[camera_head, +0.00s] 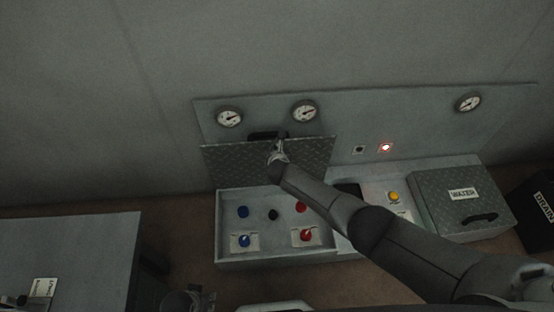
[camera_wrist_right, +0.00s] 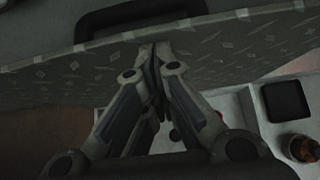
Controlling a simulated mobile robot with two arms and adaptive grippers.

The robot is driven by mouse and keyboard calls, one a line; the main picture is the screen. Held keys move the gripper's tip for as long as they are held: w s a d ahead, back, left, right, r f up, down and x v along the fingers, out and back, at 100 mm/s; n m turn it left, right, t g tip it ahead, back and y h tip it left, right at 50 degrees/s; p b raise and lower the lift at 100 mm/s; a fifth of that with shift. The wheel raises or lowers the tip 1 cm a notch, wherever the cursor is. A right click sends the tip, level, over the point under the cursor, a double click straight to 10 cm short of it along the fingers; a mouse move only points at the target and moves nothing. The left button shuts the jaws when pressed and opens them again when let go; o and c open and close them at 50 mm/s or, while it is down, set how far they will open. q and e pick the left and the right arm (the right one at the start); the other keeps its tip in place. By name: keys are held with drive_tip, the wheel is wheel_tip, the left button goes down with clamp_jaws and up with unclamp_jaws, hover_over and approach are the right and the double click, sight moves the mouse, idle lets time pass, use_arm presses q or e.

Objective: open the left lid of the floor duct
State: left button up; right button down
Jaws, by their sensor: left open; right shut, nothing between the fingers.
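The left lid (camera_head: 225,165) of the floor duct is a grey diamond-plate panel, standing raised at the back of its box. Its black handle (camera_head: 262,136) shows at the lid's upper edge, and also in the right wrist view (camera_wrist_right: 140,17). The box (camera_head: 222,253) beneath is uncovered, with blue, black and red knobs inside. My right gripper (camera_head: 278,150) is shut and empty, its tips at the lid's face; the tips also show in the right wrist view (camera_wrist_right: 155,50). Whether they touch it is unclear.
A closed lid labelled WATER (camera_head: 445,188) lies at the right, with a dark DRAIN box (camera_head: 540,205) beyond. A back panel carries gauges (camera_head: 304,111) and a lit red lamp (camera_head: 386,147). A grey cabinet (camera_head: 75,245) stands at the left.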

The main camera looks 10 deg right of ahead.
drive_tip(key=v, duration=1.1)
drive_tip(key=shift+s, duration=0.35)
drive_tip(key=shift+s, duration=0.1)
